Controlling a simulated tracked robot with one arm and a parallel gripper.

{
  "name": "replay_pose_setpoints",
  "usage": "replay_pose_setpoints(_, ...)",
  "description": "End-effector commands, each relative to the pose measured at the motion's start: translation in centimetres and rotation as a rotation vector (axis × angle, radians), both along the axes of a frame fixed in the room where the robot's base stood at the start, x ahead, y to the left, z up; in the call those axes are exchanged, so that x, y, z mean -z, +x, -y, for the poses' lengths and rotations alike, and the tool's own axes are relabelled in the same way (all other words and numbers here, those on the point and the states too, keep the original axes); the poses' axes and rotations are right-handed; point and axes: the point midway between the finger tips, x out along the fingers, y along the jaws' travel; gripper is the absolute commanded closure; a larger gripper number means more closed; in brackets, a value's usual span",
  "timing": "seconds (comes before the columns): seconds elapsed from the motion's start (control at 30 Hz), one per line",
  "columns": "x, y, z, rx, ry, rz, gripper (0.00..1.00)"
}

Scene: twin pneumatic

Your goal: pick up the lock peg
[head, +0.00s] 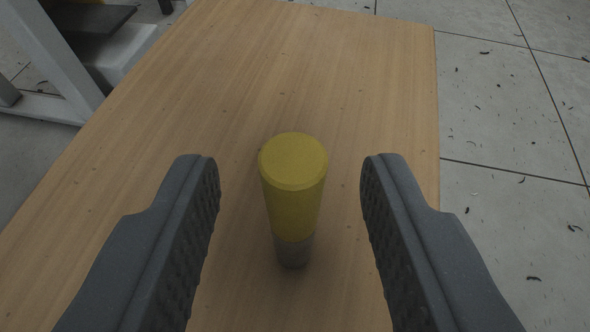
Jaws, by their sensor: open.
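The lock peg (291,195) stands upright on a wooden table in the head view, near the middle of the picture. It has a thick yellow upper part with a round flat top and a narrower grey lower end. My gripper (290,175) is open, with one dark ridged finger to the left of the peg and one to the right. There is a visible gap between the peg and each finger, and neither appears to touch it.
The wooden table top (300,60) is clear around the peg. Its right edge runs close beyond my right finger, with a tiled floor (510,130) strewn with small dark bits beyond. A light-coloured frame (60,60) stands past the left edge.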

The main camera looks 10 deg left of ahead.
Motion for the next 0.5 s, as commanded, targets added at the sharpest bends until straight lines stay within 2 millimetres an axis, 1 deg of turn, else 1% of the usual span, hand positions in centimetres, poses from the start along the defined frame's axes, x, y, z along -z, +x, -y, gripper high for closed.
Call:
replay_pose_setpoints(0.13, 0.9, 1.9, -0.3, -0.002, -0.001, 0.003, 0.60)
replay_pose_setpoints(0.23, 1.2, 2.9, -0.4, 0.000, 0.000, 0.003, 0.60)
replay_pose_setpoints(0.37, 1.5, 3.4, -0.5, 0.000, 0.000, 0.000, 0.60)
replay_pose_setpoints(0.5, 1.4, 3.5, -0.6, 0.000, 0.001, -0.001, 0.60)
